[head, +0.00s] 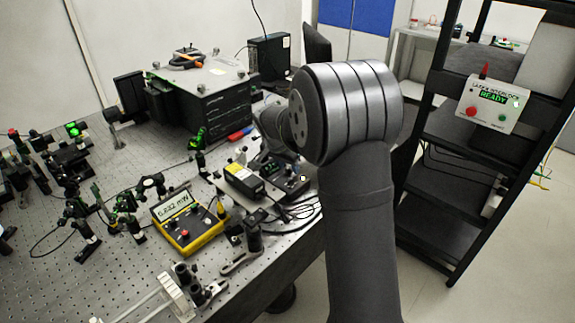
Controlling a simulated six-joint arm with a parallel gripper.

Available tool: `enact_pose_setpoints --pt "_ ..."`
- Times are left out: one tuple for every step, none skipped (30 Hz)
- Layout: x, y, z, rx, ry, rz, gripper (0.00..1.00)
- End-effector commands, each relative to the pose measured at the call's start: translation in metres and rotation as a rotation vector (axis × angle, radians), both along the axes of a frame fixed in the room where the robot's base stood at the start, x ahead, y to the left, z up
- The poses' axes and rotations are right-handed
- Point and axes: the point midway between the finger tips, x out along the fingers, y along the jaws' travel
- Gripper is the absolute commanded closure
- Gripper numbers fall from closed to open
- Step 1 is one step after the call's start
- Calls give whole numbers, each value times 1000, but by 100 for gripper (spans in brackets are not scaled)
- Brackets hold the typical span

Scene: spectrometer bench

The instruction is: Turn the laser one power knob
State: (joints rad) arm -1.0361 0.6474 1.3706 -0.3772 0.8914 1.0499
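A dark laser control box (288,181) with a small green-lit display sits near the bench's right edge. Small controls show on it, but I cannot tell which one is the laser one power knob. My arm reaches in from the lower right, bends at a large grey joint and extends toward this box. My gripper (266,160) is low behind the box, close to it and partly hidden. I cannot tell whether it touches anything or whether its fingers are open. A yellow power meter (190,221) with a lit mW reading lies to the left.
A black laser box (243,188) with a yellow label and cables stand beside the control box. A large black instrument (202,95) stands behind. Optics mounts crowd the left of the perforated bench (95,270). A black rack (455,170) with an interlock panel (493,103) reading READY stands right.

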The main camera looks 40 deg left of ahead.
Motion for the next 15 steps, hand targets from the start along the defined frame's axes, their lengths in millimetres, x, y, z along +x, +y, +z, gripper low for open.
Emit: enact_pose_setpoints --pt "0 0 -1 0 0 0 61" --pt "0 0 -1 0 0 0 61" --pt "0 0 -1 0 0 0 61" --pt "0 0 -1 0 0 0 61" --pt "0 0 -1 0 0 0 61" --pt "0 0 -1 0 0 0 61" --pt "0 0 -1 0 0 0 61" --pt "0 0 -1 0 0 0 67" --pt "0 0 -1 0 0 0 75" --pt "0 0 -1 0 0 0 81" --pt "0 0 -1 0 0 0 87" --pt "0 0 -1 0 0 0 95" --pt "0 0 -1 0 0 0 100" --pt "0 0 -1 0 0 0 100" --pt "0 0 -1 0 0 0 100"
